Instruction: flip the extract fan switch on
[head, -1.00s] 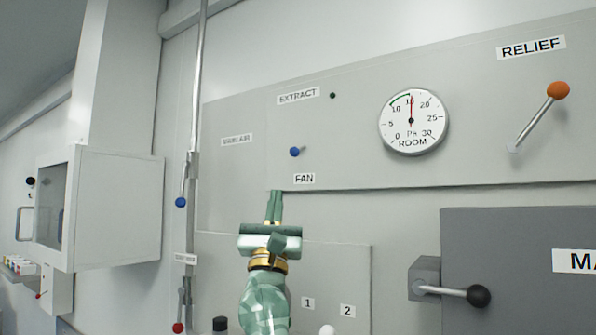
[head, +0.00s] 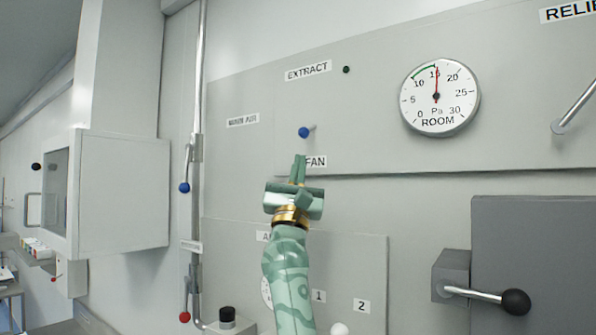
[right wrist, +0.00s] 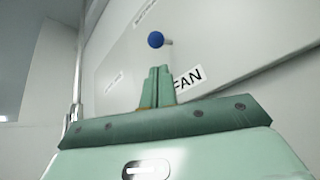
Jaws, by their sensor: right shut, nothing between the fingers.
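The extract fan switch (head: 304,132) is a short lever with a blue ball tip. It sticks out of the grey wall panel between the EXTRACT label (head: 308,70) and the FAN label (head: 316,162). My right gripper (head: 299,158) is shut and empty, its fingers pointing up just below the blue ball, with a gap between them in the picture. It partly covers the FAN label. In the right wrist view the blue ball (right wrist: 156,40) shows just above the closed fingertips (right wrist: 158,70), apart from them. My left gripper is not in view.
A round room pressure gauge (head: 440,97) is right of the switch. A black-knobbed lever (head: 514,301) sticks out at the lower right. A pipe with a blue-knobbed lever (head: 184,187) and a red-knobbed lever (head: 184,316) runs at left. A small dark indicator (head: 346,69) sits beside EXTRACT.

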